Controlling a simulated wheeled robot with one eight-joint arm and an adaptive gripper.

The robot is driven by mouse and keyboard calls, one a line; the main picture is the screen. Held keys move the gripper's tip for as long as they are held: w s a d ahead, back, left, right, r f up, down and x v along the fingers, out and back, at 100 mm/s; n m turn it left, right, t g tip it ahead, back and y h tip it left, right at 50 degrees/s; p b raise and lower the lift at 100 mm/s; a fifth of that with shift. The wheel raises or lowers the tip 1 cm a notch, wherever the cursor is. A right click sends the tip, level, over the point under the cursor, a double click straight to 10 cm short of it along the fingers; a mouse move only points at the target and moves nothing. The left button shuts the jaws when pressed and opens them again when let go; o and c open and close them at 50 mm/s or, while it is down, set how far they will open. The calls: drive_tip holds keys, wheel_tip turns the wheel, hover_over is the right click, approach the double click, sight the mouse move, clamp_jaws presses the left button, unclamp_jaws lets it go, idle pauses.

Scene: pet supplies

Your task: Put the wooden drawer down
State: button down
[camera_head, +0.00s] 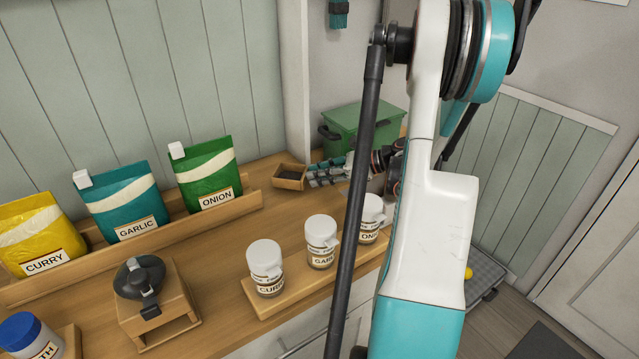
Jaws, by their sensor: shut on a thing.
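The wooden drawer (291,183) is a small open-topped box with dark stuff inside. It is at the far end of the wooden counter, right of the green onion bag. My gripper (314,177) reaches in from the right and is shut on the drawer's right side. The fingertips are small and partly unclear at this distance. I cannot tell whether the drawer's underside touches the counter. The wooden grinder (158,302) at the front left has an open, empty slot low in its front.
A green box (362,128) stands behind my gripper. Curry (40,232), garlic (122,202) and onion (205,174) bags stand in a wooden rack. Three labelled jars (321,240) stand on a board. A blue-lidded jar (26,338) is front left. Counter between rack and jars is clear.

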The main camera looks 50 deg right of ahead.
wheel_tip(320, 180, down, 2)
drive_tip(key=shift+f, duration=0.1)
drive_tip(key=c, duration=1.4)
unclamp_jaws()
drive_tip(key=shift+b, duration=0.3)
drive_tip(key=shift+c, duration=0.2)
drive_tip(key=shift+s+d+r, duration=0.1)
drive_tip(key=shift+r, duration=0.15)
drive_tip(key=p+v, duration=0.4)
drive_tip(key=v, duration=0.7)
drive_tip(key=shift+s+d, duration=0.25)
drive_tip(key=shift+s, duration=0.05)
